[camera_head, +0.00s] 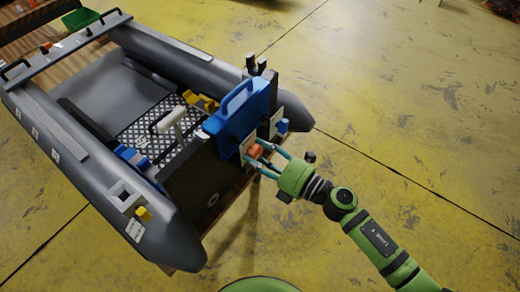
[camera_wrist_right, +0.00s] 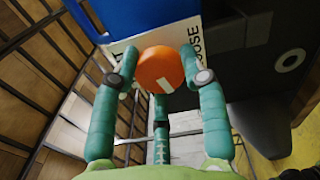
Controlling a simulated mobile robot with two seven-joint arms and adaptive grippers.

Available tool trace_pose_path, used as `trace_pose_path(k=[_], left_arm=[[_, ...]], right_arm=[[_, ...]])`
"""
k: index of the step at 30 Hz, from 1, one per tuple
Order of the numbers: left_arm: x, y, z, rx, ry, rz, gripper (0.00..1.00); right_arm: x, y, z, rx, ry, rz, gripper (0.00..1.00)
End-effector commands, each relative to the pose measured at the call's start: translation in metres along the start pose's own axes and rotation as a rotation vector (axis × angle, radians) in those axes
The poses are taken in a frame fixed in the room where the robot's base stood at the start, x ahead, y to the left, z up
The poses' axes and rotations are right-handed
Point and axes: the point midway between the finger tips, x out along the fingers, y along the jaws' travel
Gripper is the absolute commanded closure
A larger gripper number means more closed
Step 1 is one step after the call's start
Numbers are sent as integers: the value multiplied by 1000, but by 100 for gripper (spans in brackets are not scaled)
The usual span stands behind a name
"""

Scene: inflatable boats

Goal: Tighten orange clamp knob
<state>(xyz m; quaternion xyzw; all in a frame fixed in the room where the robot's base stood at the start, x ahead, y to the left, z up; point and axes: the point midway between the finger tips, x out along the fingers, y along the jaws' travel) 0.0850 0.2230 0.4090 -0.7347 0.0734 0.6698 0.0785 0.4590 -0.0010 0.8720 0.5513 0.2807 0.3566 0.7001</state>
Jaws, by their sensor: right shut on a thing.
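The orange clamp knob (camera_head: 255,150) sits on the outer face of the boat's dark transom, below a blue motor-like block (camera_head: 237,112). My right gripper (camera_head: 258,153) reaches it from the lower right, with its teal fingers on either side of the knob. In the right wrist view the round orange knob (camera_wrist_right: 160,69), with a short white mark, lies between the two fingertips (camera_wrist_right: 158,62). The gripper is shut on it. A white plate (camera_wrist_right: 190,42) behind the knob carries lettering ending in "OOSE", partly hidden by knob and fingers. My left gripper is not in view.
The grey inflatable boat (camera_head: 70,160) rests on a wooden slatted stand. A blue knob (camera_head: 282,126) sits on a white plate right of the orange one. Yellow clamps (camera_head: 200,102) lie inside the transom. The yellow floor (camera_head: 400,90) to the right is clear.

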Motion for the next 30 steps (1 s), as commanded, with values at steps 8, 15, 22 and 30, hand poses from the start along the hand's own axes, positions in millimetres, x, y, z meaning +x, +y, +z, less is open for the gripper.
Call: trace_pose_path(k=[8,15,22,30], left_arm=[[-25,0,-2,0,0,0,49],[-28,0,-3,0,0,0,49],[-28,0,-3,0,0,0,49],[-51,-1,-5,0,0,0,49]], right_arm=[[1,4,1,295,0,1,100],[1,1,0,381,1,3,100],[1,2,0,386,1,3,100],[1,5,2,642,1,1,100]])
